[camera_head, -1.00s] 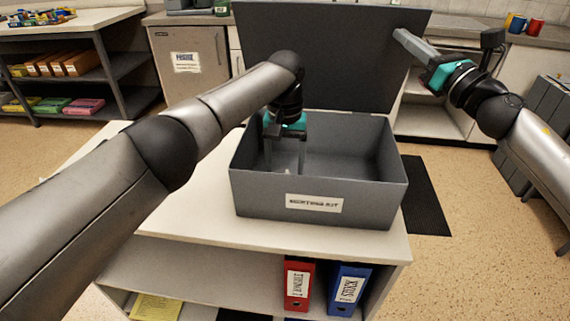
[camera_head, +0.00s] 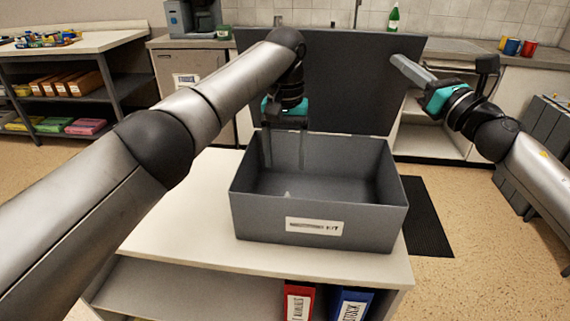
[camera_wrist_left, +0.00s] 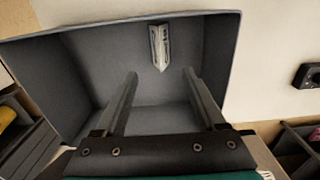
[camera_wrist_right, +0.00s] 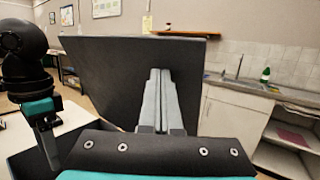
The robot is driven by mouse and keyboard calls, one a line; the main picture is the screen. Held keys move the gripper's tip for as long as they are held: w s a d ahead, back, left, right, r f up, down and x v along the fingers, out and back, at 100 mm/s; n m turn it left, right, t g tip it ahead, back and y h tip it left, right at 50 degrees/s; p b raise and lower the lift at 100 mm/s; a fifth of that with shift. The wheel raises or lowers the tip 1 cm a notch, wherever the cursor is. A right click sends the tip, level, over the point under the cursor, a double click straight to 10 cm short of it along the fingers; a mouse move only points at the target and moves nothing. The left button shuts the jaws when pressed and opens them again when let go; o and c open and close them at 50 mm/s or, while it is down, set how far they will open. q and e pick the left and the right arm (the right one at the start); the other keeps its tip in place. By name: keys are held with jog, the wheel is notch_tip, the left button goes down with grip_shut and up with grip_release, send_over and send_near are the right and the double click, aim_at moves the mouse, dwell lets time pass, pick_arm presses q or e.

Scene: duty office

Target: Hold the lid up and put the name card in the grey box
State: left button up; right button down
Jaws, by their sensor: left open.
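The grey box (camera_head: 318,252) stands on the white table with its lid (camera_head: 340,85) raised at the back. The name card (camera_wrist_left: 159,47) is a small folded white piece inside the box in the left wrist view; only a bit of it (camera_head: 287,193) shows in the head view. My left gripper (camera_head: 286,145) is open and empty, pointing down above the back left part of the box, apart from the card. My right gripper (camera_head: 400,58) has its fingers together in front of the lid's inner face near its right edge; whether they touch it is unclear.
A red binder (camera_head: 298,300) and a blue binder (camera_head: 350,303) stand on the shelf below. A counter with mugs (camera_head: 512,46) and a green bottle (camera_head: 394,18) is behind.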

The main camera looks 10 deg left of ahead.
pick_arm(q)
notch_tip(320, 180, up, 6)
jog(key=shift+r, duration=0.2)
dwell(0.5)
jog(key=s+a, duration=0.3)
jog(key=s, duration=1.8)
jog(key=shift+s, duration=0.4)
dwell(0.4)
pick_arm(e)
jog(key=s, duration=0.1)
jog(key=s+f, duration=0.1)
jog(key=s, duration=0.1)
jog(key=shift+s+f, duration=0.25)
jog(key=shift+s, duration=0.1)
